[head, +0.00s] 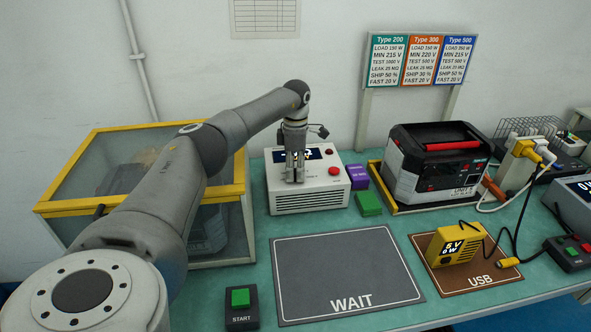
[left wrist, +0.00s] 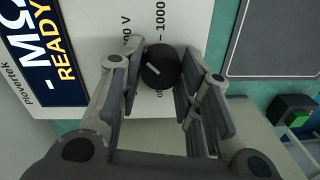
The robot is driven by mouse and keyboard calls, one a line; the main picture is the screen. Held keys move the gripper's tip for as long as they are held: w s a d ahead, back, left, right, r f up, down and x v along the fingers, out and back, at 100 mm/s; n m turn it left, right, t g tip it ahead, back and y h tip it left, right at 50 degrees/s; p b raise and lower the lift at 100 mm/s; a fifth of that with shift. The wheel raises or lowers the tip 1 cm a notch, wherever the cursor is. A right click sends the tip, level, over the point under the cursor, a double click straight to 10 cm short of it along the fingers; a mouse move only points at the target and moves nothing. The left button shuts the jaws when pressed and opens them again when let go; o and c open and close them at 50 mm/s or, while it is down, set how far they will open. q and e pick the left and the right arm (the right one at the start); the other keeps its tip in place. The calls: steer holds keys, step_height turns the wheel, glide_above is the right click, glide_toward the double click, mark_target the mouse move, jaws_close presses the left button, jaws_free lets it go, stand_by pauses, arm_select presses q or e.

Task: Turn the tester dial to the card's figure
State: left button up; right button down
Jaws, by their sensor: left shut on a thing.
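The tester (head: 310,200) is a pale box with a dark display and a red button, at the back of the green bench. Its black dial (left wrist: 161,67) shows in the left wrist view with a slanted white mark; labels ending "00 V" and reading "1000" are beside it. My left gripper (head: 294,180) reaches down over the tester's front and hides the dial in the head view. In the left wrist view its fingers (left wrist: 158,85) are shut on the dial. The card board (head: 418,60) lists Type 200 with test 1000 V, Types 300 and 500 with 500 V. My right gripper is out of view.
A purple block (head: 356,177) and a green block (head: 368,203) stand right of the tester. A black-and-white unit (head: 430,165) sits in a yellow tray. A clear yellow-edged box (head: 80,205) is at left. The grey WAIT mat (head: 340,270) is empty.

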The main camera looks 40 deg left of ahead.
mark_target(295, 170)
arm_select(q)
steer(key=shift+r, duration=0.1)
stand_by(0.3)
steer(key=o, duration=1)
steer(key=shift+r, duration=0.25)
step_height(295, 170, up, 11)
steer(key=shift+w+a+r, duration=0.2)
steer(key=shift+w+a, duration=0.05)
steer(key=shift+f, duration=0.1)
